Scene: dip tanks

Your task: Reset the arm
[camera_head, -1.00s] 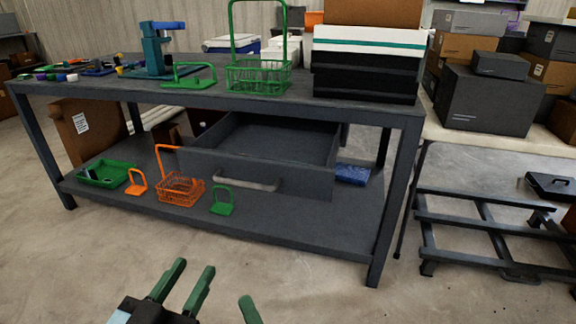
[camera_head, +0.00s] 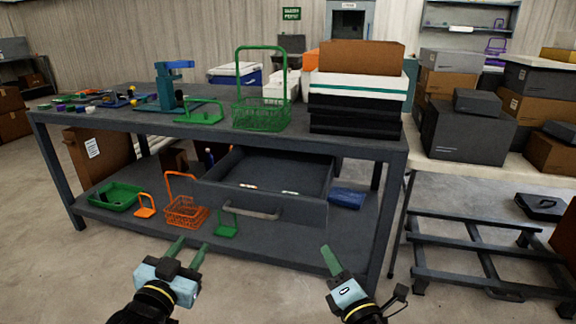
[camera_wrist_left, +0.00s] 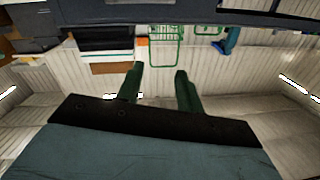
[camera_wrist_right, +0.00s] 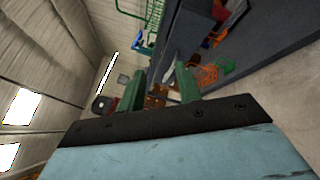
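My left gripper (camera_head: 192,246) is in front of the table at the lower left of centre in the head view. Its two green fingers are apart and nothing is between them; the left wrist view (camera_wrist_left: 159,72) shows the same gap. My right gripper (camera_head: 328,252) is right of it, in front of the table's right part. In the head view its fingers overlap into one, but the right wrist view (camera_wrist_right: 168,72) shows them apart and empty.
A dark two-level table (camera_head: 278,142) stands ahead with an open drawer (camera_head: 225,205). On top are a green basket (camera_head: 262,118) and stacked boxes (camera_head: 355,100). An orange basket (camera_head: 185,213) and green tray (camera_head: 115,196) sit on the lower shelf. A dark rack (camera_head: 480,250) stands at right.

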